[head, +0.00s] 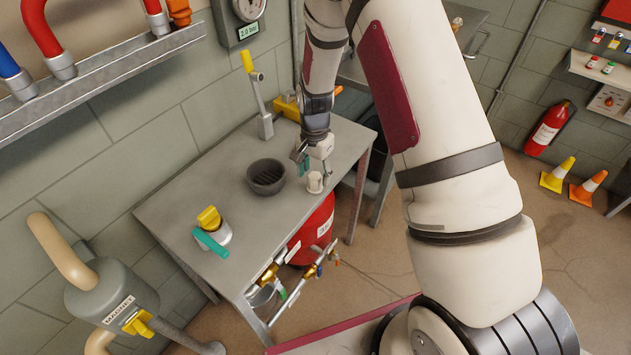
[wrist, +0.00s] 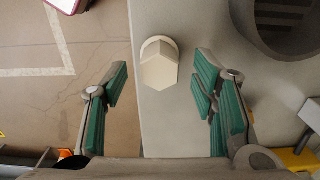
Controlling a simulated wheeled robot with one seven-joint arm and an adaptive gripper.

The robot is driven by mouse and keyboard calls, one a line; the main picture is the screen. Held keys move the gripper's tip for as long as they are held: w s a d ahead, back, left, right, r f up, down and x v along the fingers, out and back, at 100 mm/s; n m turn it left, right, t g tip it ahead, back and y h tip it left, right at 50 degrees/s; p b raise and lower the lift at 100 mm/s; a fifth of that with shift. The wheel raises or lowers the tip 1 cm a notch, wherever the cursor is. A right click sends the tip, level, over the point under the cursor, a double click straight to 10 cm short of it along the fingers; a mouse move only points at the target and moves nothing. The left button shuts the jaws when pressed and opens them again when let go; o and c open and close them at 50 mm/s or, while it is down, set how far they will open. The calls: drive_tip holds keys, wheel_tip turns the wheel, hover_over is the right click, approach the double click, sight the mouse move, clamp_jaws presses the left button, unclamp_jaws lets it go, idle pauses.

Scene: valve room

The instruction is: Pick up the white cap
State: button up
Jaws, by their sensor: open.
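The white cap (head: 314,181) stands on the grey metal table near its right edge. In the wrist view the cap (wrist: 159,63) is cream-coloured, with a hexagonal body and a round part at one end. My gripper (head: 314,166) is close to the cap at the table's right end. In the wrist view my gripper (wrist: 161,92) is open, with a green-padded finger on each side. The cap lies between the finger lines but ahead of the tips, with nothing held.
A dark round bowl (head: 266,177) stands left of the cap on the table (head: 190,195). A yellow-topped valve piece with a teal handle (head: 213,229) is at the front left. A lever with a yellow grip (head: 258,95) stands at the back. The table edge runs close to the cap.

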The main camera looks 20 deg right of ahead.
drive_tip(key=shift+f, duration=1.15)
drive_tip(key=c, duration=1.1)
drive_tip(key=shift+o, duration=0.2)
drive_tip(key=shift+r, duration=0.1)
